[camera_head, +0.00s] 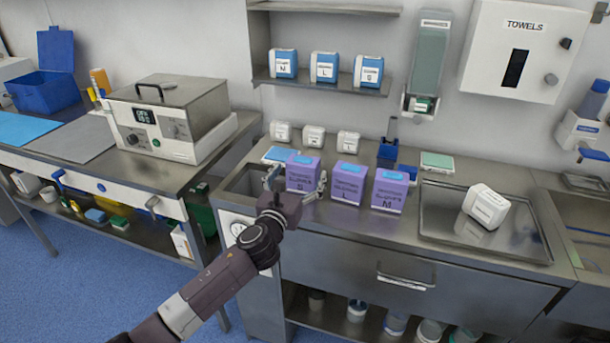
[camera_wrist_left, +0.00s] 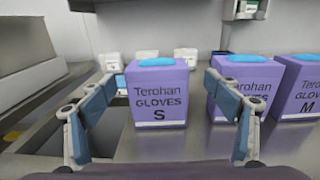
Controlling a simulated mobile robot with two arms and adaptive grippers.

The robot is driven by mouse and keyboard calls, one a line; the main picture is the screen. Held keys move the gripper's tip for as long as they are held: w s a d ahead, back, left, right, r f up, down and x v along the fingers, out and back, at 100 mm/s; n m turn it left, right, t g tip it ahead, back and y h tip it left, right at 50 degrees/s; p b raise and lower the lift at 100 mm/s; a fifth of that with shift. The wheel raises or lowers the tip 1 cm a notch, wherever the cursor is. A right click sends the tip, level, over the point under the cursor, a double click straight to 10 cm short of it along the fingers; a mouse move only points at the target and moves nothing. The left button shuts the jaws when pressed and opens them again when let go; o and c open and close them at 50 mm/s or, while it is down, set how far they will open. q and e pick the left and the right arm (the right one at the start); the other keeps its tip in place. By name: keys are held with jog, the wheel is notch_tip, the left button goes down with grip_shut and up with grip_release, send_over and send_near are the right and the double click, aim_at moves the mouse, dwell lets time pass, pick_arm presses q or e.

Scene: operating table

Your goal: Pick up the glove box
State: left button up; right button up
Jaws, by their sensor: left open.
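Three purple glove boxes with blue tops stand in a row on the steel counter (camera_head: 340,222). The S box (camera_head: 303,172) is at the left, the L box (camera_head: 348,184) in the middle and the M box (camera_head: 389,191) at the right. My left gripper (camera_head: 296,184) is open in front of the S box. In the left wrist view, the S box (camera_wrist_left: 158,95) shows upright between the open fingers of my left gripper (camera_wrist_left: 160,130), beyond their tips or level with them; I cannot tell which. The finger at the right overlaps the L box. My right gripper is not in view.
A steel tray (camera_head: 425,228) with a white box (camera_head: 485,207) lies at the right of the counter. Small white boxes (camera_head: 314,136) stand behind the glove boxes. A sink opening (camera_head: 240,183) is at the left. A shelf (camera_head: 320,85) hangs above with blue-and-white boxes.

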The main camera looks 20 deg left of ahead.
aim_at(300, 170)
pick_arm(q)
jog(key=w, duration=0.4)
jog(key=shift+a, duration=0.15)
jog(key=shift+w, duration=0.45)
jog(key=c, duration=1.3)
jog(key=shift+c, duration=0.2)
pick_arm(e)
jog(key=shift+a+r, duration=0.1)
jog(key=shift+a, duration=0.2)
